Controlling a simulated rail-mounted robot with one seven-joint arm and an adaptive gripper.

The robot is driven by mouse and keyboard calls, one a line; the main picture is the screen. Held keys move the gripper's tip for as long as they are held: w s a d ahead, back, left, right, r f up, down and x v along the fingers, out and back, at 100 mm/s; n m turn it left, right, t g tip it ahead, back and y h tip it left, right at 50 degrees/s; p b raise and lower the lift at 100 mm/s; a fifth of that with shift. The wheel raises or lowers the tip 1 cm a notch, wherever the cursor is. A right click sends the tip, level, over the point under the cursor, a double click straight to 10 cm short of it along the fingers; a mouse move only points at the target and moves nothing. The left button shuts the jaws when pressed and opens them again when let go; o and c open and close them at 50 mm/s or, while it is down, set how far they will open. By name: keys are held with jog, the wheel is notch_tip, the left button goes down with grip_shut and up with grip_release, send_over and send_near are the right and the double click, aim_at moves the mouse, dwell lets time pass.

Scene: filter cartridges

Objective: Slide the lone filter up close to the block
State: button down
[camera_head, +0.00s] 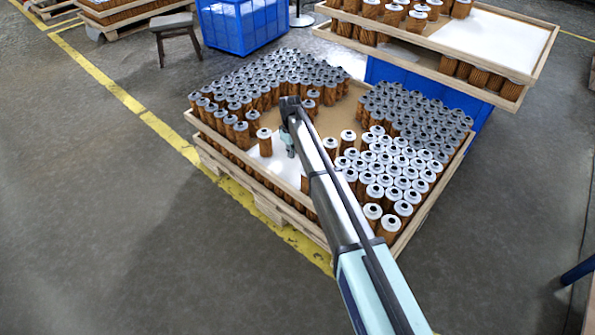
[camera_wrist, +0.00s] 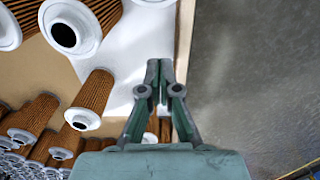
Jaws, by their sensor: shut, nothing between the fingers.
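A filter with a white top and brown pleated body (camera_head: 265,144) stands upright by itself near the crate's left wall, apart from the block of white-topped filters (camera_head: 390,175) at right. My gripper (camera_head: 290,153) is low over the white sheet, to the right of that filter. In the wrist view my gripper (camera_wrist: 160,72) is shut and empty, its tips over the white sheet beside the crate wall. A filter (camera_wrist: 90,98) stands left of it there, apart from the fingers. Another is partly hidden behind the fingers. I cannot tell which of these is the lone one.
The wooden crate (camera_head: 290,190) also holds dense grey-topped filters at the back left and right. A few white-topped filters (camera_head: 330,147) stand near my arm. The white sheet (camera_head: 277,162) has bare room around my gripper. The crate wall (camera_wrist: 185,35) is close on the right in the wrist view.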

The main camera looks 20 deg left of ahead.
notch_tip(320, 180, down, 10)
jog(key=shift+r+b, duration=0.1)
jog(key=shift+b, duration=0.5)
jog(key=d, duration=0.1)
jog(key=s+d, duration=0.1)
jog(key=shift+d, duration=0.3)
jog(key=shift+s+d, duration=0.2)
jog(key=shift+d, duration=0.45)
jog(key=s+d+p, duration=0.1)
jog(key=s+d, duration=0.1)
jog(key=d, duration=0.3)
jog(key=s+d+p, duration=0.1)
jog(key=s+d, duration=0.1)
jog(key=d, duration=0.3)
jog(key=s+d+p, duration=0.1)
jog(key=s+d, duration=0.1)
jog(key=d, duration=0.3)
jog(key=shift+d, duration=0.55)
